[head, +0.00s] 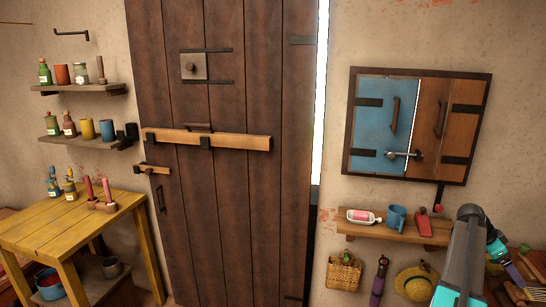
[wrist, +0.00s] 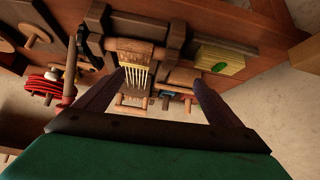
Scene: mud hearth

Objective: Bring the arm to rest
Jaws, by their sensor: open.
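My arm (head: 465,250) rises at the lower right of the head view, in front of the wall beside the small shelf. In the wrist view my gripper (wrist: 158,77) is open, its two dark fingers spread apart with nothing held between them. Beyond the fingers lies a wooden comb-like tool (wrist: 134,54) with pale teeth; I cannot tell how far it is from the fingertips.
The wrist view also shows a red spool (wrist: 43,86) and a yellow block with a green spot (wrist: 220,61). In the head view, a shelf (head: 385,234) holds a blue mug (head: 396,217); a straw hat (head: 415,281) hangs below. A barred door (head: 225,220) and yellow table (head: 55,228) stand further left.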

